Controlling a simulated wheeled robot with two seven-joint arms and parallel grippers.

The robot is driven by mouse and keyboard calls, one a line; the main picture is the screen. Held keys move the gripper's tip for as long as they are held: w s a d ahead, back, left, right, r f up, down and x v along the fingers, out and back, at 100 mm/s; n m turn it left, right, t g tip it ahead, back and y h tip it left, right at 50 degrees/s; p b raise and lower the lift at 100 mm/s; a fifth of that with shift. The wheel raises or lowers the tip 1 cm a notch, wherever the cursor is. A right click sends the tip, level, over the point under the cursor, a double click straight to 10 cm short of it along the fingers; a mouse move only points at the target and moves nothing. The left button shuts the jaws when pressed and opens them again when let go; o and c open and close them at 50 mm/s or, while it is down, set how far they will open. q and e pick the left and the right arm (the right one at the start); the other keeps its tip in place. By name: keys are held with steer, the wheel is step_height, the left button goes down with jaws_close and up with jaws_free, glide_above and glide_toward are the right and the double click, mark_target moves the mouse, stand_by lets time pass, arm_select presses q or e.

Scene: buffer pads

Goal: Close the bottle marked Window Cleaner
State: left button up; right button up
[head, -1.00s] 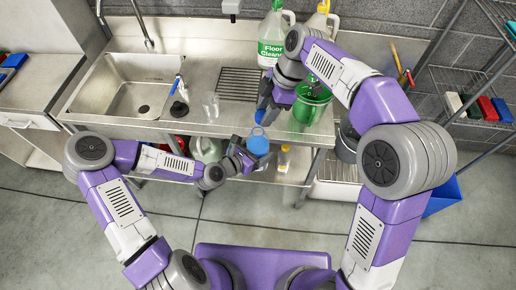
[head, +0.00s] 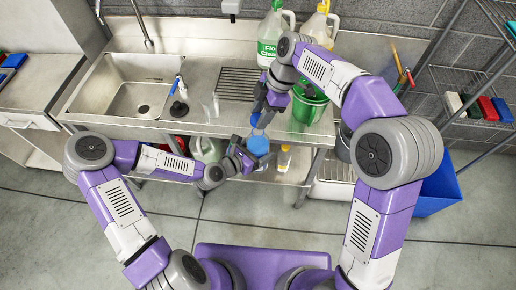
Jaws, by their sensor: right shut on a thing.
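A bottle with blue contents (head: 258,146) is in front of the counter's front edge, seen from above. My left gripper (head: 248,156) is at its left side with fingers beside it; whether they press on it I cannot tell. My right gripper (head: 259,113) is just above the bottle, pointing down, shut on a small blue cap (head: 255,120). The cap appears close above the bottle's top; whether they touch I cannot tell. No Window Cleaner lettering is readable.
A steel counter (head: 190,124) has a sink (head: 125,98), a clear glass (head: 211,106) and a green bucket (head: 308,106). A Floor Cleaner bottle (head: 271,38) stands behind, beside another jug (head: 319,24). More bottles stand on the shelf below. A blue bin (head: 438,190) is at right.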

steer(key=shift+f, duration=0.55)
stand_by(0.5)
steer(key=shift+f, duration=0.9)
steer(key=shift+f, duration=0.55)
